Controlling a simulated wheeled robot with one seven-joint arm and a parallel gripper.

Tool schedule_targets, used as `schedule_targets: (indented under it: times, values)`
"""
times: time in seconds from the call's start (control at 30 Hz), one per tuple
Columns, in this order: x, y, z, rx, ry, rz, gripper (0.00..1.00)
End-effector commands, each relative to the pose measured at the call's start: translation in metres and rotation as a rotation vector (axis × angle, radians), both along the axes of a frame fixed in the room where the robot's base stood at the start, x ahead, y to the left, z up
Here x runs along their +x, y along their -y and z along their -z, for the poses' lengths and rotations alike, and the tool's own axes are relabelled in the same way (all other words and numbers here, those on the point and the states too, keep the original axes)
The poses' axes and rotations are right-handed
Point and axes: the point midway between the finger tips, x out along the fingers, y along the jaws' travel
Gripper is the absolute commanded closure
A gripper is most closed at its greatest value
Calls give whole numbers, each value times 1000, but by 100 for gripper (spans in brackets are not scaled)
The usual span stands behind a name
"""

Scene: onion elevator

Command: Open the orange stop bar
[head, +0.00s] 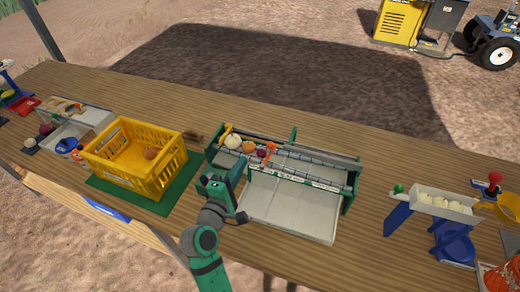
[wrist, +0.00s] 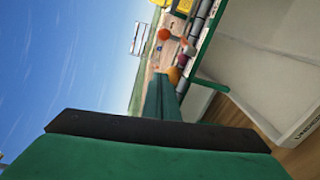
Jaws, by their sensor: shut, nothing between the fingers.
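The orange stop bar (head: 269,150) is a small orange piece at the left part of the roller elevator (head: 310,165), beside the onions. In the wrist view an orange rod with a round end (wrist: 176,37) shows near the top. A pale onion (head: 233,141), an orange-brown onion (head: 248,147) and a purple onion (head: 262,155) lie in a row on the elevator, left of the bar. My gripper (head: 241,217) is shut and empty at the elevator's front left corner, apart from the bar. Green and black gripper parts fill the bottom of the wrist view.
A pale empty tray (head: 290,210) forms the elevator's front. A blue stand with a white tray (head: 445,207) stands to the right. Bare table lies between.

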Motion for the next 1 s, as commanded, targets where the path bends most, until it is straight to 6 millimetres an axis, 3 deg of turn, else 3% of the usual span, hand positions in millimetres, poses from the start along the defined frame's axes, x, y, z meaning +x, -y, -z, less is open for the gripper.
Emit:
schedule_targets:
  times: [0.23, 0.77, 1.0]
  values:
    - [17, 6, 1, -20, -8, 1, 100]
    - [96, 39, 6, -18, -7, 1, 100]
    - [73, 60, 1, -15, -7, 0, 100]
